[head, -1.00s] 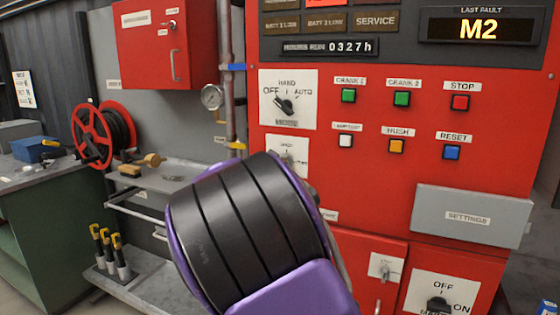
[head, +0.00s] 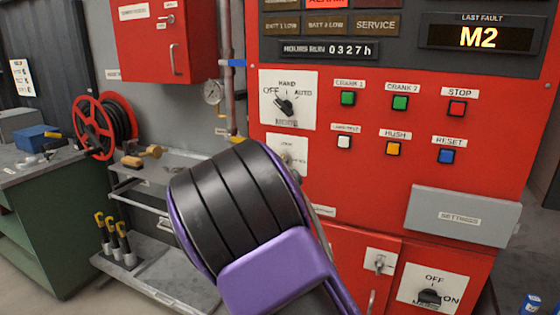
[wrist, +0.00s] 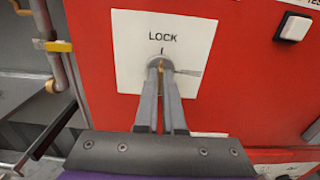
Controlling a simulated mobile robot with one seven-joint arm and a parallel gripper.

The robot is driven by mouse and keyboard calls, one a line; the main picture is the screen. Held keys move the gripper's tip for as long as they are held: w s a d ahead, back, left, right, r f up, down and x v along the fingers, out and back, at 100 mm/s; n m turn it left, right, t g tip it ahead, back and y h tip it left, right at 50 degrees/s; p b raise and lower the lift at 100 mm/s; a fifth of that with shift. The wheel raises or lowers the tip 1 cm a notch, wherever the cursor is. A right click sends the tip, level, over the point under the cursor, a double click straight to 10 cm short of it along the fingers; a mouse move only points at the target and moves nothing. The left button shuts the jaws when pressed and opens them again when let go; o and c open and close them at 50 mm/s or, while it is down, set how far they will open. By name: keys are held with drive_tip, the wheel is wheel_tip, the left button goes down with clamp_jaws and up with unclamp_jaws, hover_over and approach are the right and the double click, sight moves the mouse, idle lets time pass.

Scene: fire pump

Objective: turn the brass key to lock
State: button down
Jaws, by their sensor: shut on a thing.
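The brass key (wrist: 160,67) shows as a thin gold sliver between my fingertips in the wrist view. It sits at a round grey lock on a white plate (wrist: 196,35) marked LOCK, with a short tick above the lock. My gripper (wrist: 161,72) is closed on the key, its two grey fingers reaching up to the plate. The fingers hide most of the key, so its exact angle is hard to tell.
The red panel holds a mode selector (head: 284,105) above the lock, several push buttons to the right and a grey SETTINGS cover (head: 462,215). A white button (wrist: 293,28) is right of the lock plate.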

idle(0.4)
drive_tip(key=c, duration=1)
unclamp_jaws()
drive_tip(key=v, duration=1.7)
drive_tip(key=shift+s+a, duration=0.1)
drive_tip(key=shift+s, duration=0.1)
